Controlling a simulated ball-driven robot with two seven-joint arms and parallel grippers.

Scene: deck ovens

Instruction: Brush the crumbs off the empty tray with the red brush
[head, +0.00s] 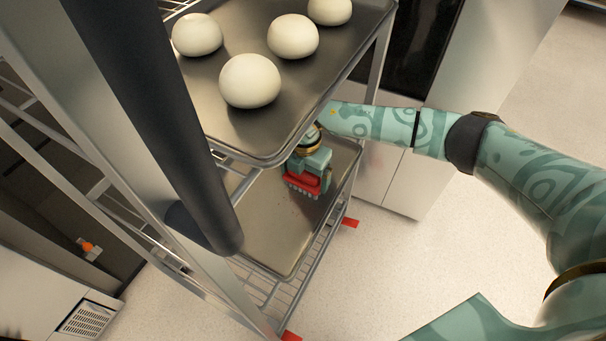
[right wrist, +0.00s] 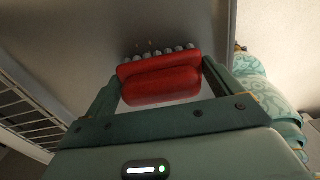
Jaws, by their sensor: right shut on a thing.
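The empty metal tray (head: 272,232) lies on the lower level of the rack, partly hidden under the upper tray. My right gripper (head: 309,174) reaches in between the two trays and is shut on the red brush (head: 303,185). The brush's pale bristles point down at the tray's right part. In the right wrist view the red brush (right wrist: 161,80) sits between both fingers of my right gripper (right wrist: 162,88), its bristles at the tray surface (right wrist: 120,25). A few tiny specks show by the bristles; I cannot tell whether they are crumbs. My left gripper is not in view.
An upper tray (head: 235,122) with several white dough balls (head: 249,81) hangs close above my right gripper. Wire shelf bars (head: 270,283) run below the empty tray. The floor at right is clear.

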